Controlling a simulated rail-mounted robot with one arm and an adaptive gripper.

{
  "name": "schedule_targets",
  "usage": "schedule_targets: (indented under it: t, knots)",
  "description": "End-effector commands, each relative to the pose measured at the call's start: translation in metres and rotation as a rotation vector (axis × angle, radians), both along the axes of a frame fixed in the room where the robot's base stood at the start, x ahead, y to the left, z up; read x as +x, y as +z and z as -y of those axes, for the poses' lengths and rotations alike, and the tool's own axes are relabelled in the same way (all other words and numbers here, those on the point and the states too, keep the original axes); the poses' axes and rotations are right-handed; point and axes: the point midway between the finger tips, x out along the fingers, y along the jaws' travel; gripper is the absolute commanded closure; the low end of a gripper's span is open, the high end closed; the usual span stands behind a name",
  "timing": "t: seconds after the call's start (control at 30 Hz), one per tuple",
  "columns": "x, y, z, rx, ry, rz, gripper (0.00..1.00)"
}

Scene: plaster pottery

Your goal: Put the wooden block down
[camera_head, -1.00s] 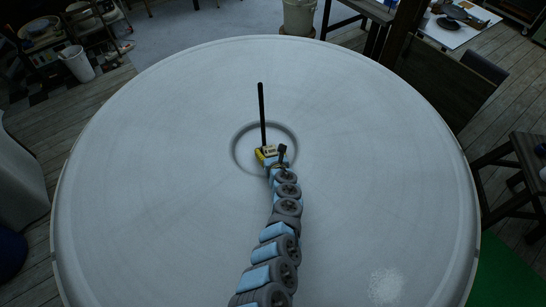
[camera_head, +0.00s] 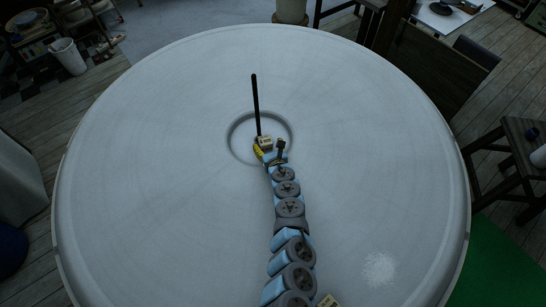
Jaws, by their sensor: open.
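My gripper (camera_head: 265,153) is at the end of my arm, low over the middle of the large round pale table, near the ring-shaped groove. It is small in this view and partly hidden by my wrist. It is open. A small pale beige boxy piece (camera_head: 265,141) shows right at the gripper's end, with a yellow part (camera_head: 258,153) beside it. I cannot tell whether the beige piece is the wooden block, or whether it touches the table. A thin dark rod (camera_head: 256,103) rises from the same spot.
The round table (camera_head: 150,170) is bare around my arm, apart from a whitish speckled patch (camera_head: 379,268) at the lower right. A ring-shaped groove (camera_head: 230,137) marks its middle. Stools (camera_head: 515,160) and a white bucket (camera_head: 68,57) stand beyond the rim.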

Motion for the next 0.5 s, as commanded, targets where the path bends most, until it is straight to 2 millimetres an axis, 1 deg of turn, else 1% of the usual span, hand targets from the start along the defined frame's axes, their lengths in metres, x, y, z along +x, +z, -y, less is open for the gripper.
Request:
schedule_targets:
  t: [0.23, 0.5]
  knots:
    - [-0.012, 0.004, -0.002, 0.001, 0.011, -0.002, 0.24]
    - [-0.023, 0.010, 0.003, -0.002, 0.007, -0.001, 0.24]
